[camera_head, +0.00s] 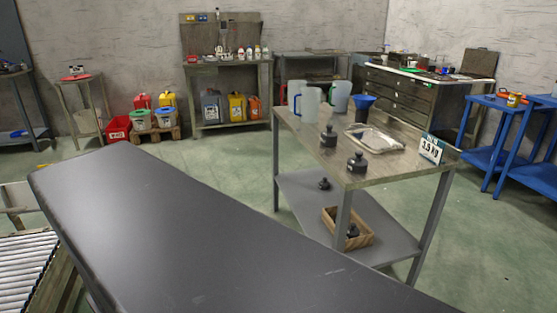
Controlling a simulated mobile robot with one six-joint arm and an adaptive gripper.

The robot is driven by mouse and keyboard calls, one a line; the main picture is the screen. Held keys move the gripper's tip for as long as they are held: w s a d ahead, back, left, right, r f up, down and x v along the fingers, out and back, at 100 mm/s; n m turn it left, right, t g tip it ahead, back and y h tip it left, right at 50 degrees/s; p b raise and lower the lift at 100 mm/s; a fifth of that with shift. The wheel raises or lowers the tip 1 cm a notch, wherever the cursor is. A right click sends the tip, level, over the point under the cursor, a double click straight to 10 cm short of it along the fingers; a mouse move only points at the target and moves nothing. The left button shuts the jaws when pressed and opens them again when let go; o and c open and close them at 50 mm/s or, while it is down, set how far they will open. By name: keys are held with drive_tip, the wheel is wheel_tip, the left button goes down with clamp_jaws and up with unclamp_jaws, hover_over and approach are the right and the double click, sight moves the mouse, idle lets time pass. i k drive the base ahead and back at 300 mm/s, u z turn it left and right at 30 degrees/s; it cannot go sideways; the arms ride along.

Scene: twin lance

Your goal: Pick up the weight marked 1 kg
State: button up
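Two dark weights with knobs stand on the top of a metal table (300,118): one farther back (328,136) and a slightly larger-looking one nearer the front (357,163). A smaller dark weight (324,184) sits on the table's lower shelf (298,192). Another dark weight (352,230) is in or at a wooden box (366,241) on that shelf, partly hidden by a table leg. No marking on any weight is legible, so I cannot tell which one is 1 kg. A sign (431,148) at the table's right edge seems to read 3.5 kg. My gripper is not in view.
Clear jugs (308,104), a blue funnel-like cup (363,106) and a metal tray (374,139) share the tabletop. Blue tables (490,160) stand at right, a roller conveyor (25,270) at lower left. Green floor (225,165) is open left of the metal table.

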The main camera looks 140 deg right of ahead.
sight(357, 165)
drive_tip(key=z, duration=4.9)
drive_tip(key=i, duration=0.1)
drive_tip(key=u, duration=3.2)
drive_tip(key=k, duration=0.15)
drive_tip(key=z, duration=2.3)
drive_tip(key=k, duration=0.25)
drive_tip(key=z, duration=1.65)
